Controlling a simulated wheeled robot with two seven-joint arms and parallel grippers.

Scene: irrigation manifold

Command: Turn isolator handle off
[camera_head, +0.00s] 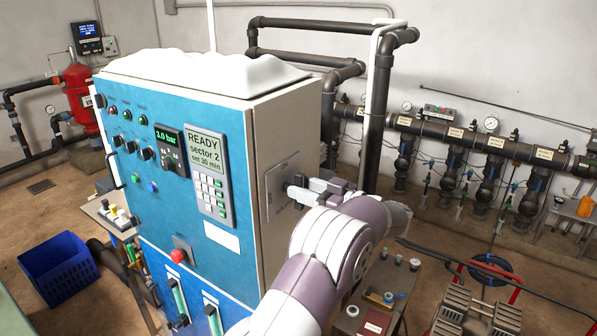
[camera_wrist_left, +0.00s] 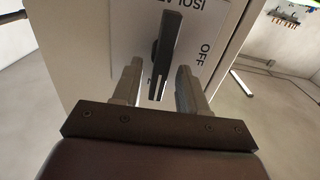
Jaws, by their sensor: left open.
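The isolator handle (camera_wrist_left: 164,45) is a dark bar on a pale plate (camera_wrist_left: 206,22) marked "ISOL…" and "OFF" in the left wrist view. The handle stands between the two fingers of my left gripper (camera_wrist_left: 156,88), which are apart on either side of it. The handle lies roughly in line with the fingers, and the word OFF is to its right. In the head view the plate (camera_head: 281,172) is on the side of the blue control cabinet (camera_head: 235,115). My left gripper (camera_head: 305,192) reaches it there and hides the handle. My right gripper is not in view.
Black pipework with valves (camera_head: 405,150) runs along the back wall. A blue crate (camera_head: 60,268) is on the floor at left. A small table (camera_head: 375,310) with cups stands below my left arm. A red emergency button (camera_head: 180,256) is on the cabinet front.

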